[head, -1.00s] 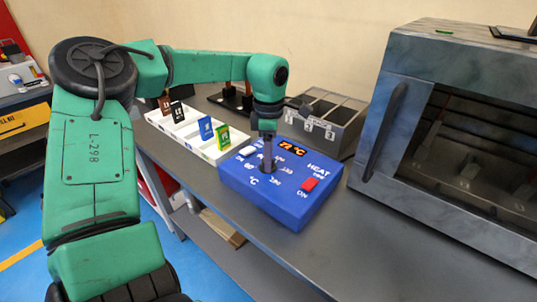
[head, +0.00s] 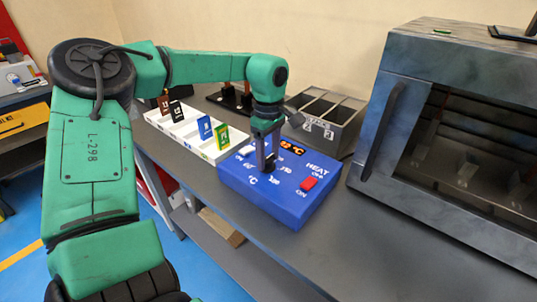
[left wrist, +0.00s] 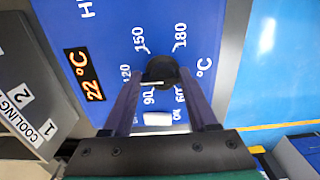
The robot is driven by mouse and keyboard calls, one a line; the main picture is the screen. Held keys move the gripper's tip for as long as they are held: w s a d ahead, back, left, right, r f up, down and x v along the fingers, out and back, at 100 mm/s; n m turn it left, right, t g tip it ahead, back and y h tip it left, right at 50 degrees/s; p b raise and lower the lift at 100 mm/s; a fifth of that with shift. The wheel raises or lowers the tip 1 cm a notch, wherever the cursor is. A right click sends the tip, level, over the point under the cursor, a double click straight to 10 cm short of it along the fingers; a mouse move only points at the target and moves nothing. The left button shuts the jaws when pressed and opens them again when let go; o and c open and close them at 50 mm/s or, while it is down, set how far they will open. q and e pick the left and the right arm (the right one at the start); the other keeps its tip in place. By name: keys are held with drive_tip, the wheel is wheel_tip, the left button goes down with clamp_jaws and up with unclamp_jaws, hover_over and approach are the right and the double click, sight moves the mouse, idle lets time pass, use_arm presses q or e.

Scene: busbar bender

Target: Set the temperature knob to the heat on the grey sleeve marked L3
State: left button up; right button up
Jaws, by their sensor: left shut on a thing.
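The blue heater box (head: 300,212) stands on the bench with a dial in its top. In the left wrist view the black temperature knob (left wrist: 161,70) sits amid the marks 60, 90, 120, 150 and 180. My left gripper (head: 266,165) points down and is shut on the knob, one finger on each side in the left wrist view (left wrist: 160,84). A white line on the knob lies toward its left side, seemingly between 90 and 120. The display (left wrist: 84,76) reads 22 °C. No grey sleeve marked L3 can be made out.
A white tray (head: 196,146) behind the box holds upright brown, black, blue and green-yellow cards. A grey bin (head: 322,132) with compartments marked cooling stands behind. A red switch (head: 308,183) is on the box. A large oven (head: 450,140) stands right.

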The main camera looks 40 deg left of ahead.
sight(268, 158)
use_arm(q)
drive_tip(key=shift+r, duration=0.1)
drive_tip(key=o, duration=1.4)
wheel_tip(268, 158, up, 14)
drive_tip(key=shift+r, duration=0.25)
